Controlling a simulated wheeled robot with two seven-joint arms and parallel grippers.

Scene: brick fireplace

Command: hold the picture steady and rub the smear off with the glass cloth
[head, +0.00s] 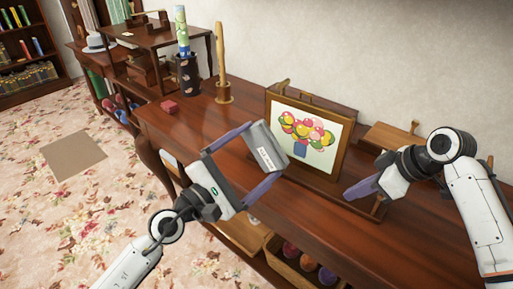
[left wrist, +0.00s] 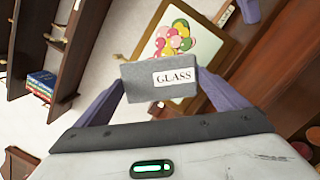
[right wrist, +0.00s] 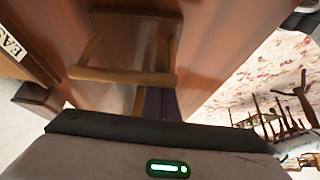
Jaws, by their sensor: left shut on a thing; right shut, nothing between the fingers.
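My left gripper (head: 267,150) is shut on the grey glass cloth (head: 262,137), a block-like pad labelled "GLASS" (left wrist: 150,88). It holds the pad in front of the picture's left side, hiding part of the frame; whether they touch is unclear. My right gripper (head: 350,193) is shut and empty by the frame's lower right; its closed fingers show in the right wrist view (right wrist: 160,103).
Balls fill a lower shelf bin (head: 275,262).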

